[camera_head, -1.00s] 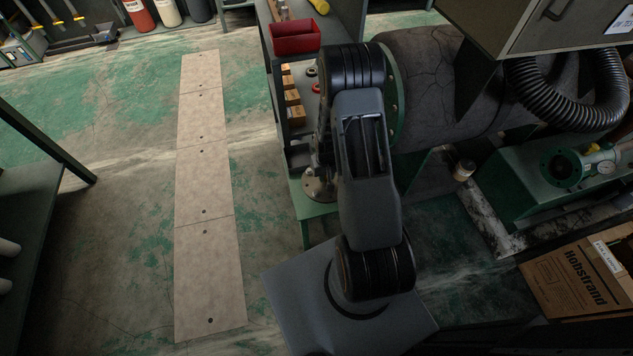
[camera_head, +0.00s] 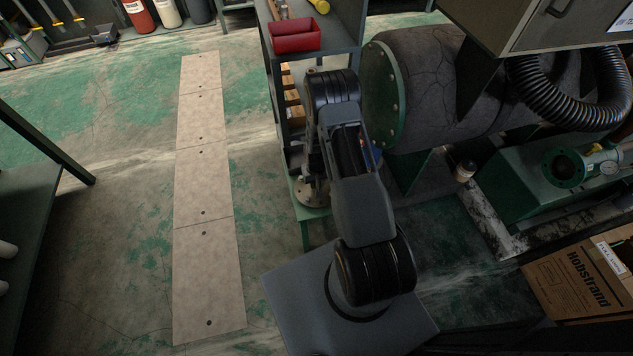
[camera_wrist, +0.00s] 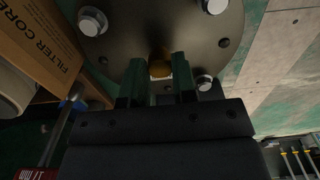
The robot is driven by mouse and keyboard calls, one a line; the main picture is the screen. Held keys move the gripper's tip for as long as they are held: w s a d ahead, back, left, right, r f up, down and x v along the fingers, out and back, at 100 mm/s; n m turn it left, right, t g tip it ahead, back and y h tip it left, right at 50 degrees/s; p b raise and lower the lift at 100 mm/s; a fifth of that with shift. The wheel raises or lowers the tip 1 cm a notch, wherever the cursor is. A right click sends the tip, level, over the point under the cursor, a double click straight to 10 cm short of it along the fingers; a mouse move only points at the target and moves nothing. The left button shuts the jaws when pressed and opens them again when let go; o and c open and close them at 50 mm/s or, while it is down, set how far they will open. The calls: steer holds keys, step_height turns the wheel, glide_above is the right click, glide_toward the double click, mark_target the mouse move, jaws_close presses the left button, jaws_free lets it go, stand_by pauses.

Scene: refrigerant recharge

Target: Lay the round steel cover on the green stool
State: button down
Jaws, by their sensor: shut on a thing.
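The round steel cover (camera_wrist: 160,28) is a dark grey disc with bolt heads around it and a brass knob (camera_wrist: 160,68) near its lower edge in the wrist view. My gripper (camera_wrist: 160,80) is shut on that knob, one finger on each side. In the head view part of the cover (camera_head: 312,194) shows left of my arm, over the green stool (camera_head: 317,213). Only an edge and a leg of the stool show there. I cannot tell whether the cover touches the stool. My gripper is hidden behind my arm in the head view.
A green shelf unit with a red bin (camera_head: 296,36) stands just behind the stool. A large dark tank with a green flange (camera_head: 381,98) is to the right. In the wrist view a cardboard box (camera_wrist: 50,45) is close on the left. Floor left of the stool is open.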

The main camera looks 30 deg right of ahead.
stand_by(0.3)
steer(key=c, duration=0.9)
jaws_free()
steer(key=s+a+r+n+t+p, duration=0.1)
steer(key=s+a+r, duration=0.1)
steer(key=r, duration=1.2)
steer(key=s+a+r+p, duration=0.1)
steer(key=a+r, duration=0.2)
steer(key=r, duration=1.2)
steer(key=s+a+r, duration=0.1)
steer(key=s+r, duration=0.2)
steer(key=s, duration=0.1)
steer(key=s+a+r+t, duration=0.1)
steer(key=s+a+r, duration=0.1)
steer(key=s+r, duration=0.2)
steer(key=s+a+r+n+t, duration=0.1)
steer(key=s+r, duration=0.3)
steer(key=s, duration=0.1)
steer(key=shift+a+r, duration=0.2)
